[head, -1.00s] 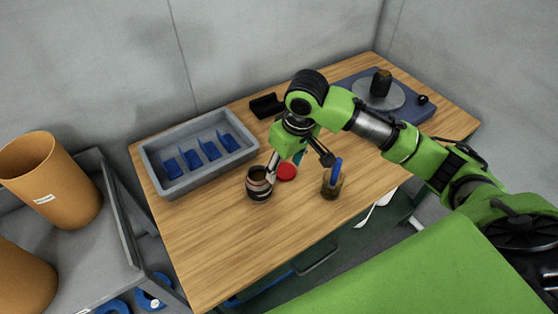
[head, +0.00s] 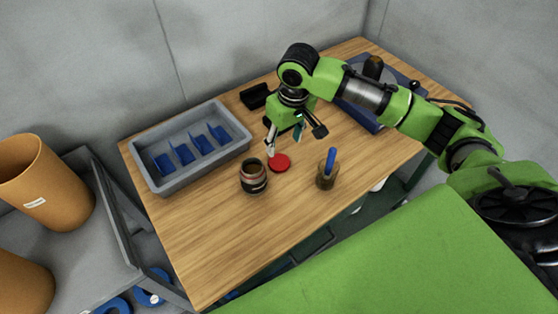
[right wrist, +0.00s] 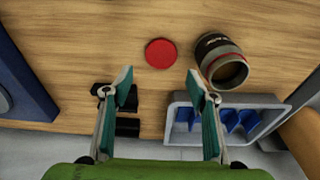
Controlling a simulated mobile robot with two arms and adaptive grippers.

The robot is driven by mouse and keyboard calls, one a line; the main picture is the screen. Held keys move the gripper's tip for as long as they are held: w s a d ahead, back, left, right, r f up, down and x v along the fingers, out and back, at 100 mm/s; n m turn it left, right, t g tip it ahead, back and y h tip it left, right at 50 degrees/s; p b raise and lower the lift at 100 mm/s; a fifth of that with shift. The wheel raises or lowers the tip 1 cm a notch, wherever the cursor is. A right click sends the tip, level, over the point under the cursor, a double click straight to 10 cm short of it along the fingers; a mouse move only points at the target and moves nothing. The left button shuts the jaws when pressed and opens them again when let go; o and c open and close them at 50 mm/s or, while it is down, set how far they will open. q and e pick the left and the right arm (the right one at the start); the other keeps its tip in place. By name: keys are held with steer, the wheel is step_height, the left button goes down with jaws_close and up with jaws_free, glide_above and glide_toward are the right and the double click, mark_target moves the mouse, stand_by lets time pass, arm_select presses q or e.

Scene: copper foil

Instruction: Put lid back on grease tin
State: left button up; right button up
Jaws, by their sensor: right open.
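The grease tin (head: 254,184) stands upright and open on the wooden table, dark with a red and grey band. In the right wrist view its brown inside shows (right wrist: 229,71). The round red lid (head: 280,163) lies flat on the table beside the tin, apart from it; it also shows in the right wrist view (right wrist: 161,53). My right gripper (head: 295,137) is open and empty, above the table near the lid. In the right wrist view the lid lies beyond the gap between the fingertips (right wrist: 160,90). My left gripper is not in view.
A cup with a blue-handled tool (head: 327,176) stands right of the lid. A grey tray with blue dividers (head: 168,185) is at the left, a black object (head: 256,96) at the back. A blue device (head: 360,115) sits back right. The front table is clear.

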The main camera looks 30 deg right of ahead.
mark_target(279, 162)
steer(key=f, duration=0.4)
steer(key=shift+w, duration=0.25)
steer(key=shift+f, duration=0.2)
steer(key=f, duration=0.1)
steer(key=f+p, duration=0.1)
steer(key=f, duration=0.1)
steer(key=w+f+p, duration=0.1)
steer(key=shift+a+f, duration=0.2)
steer(key=shift+a, duration=0.05)
steer(key=shift+f, duration=0.35)
steer(key=c, duration=0.4)
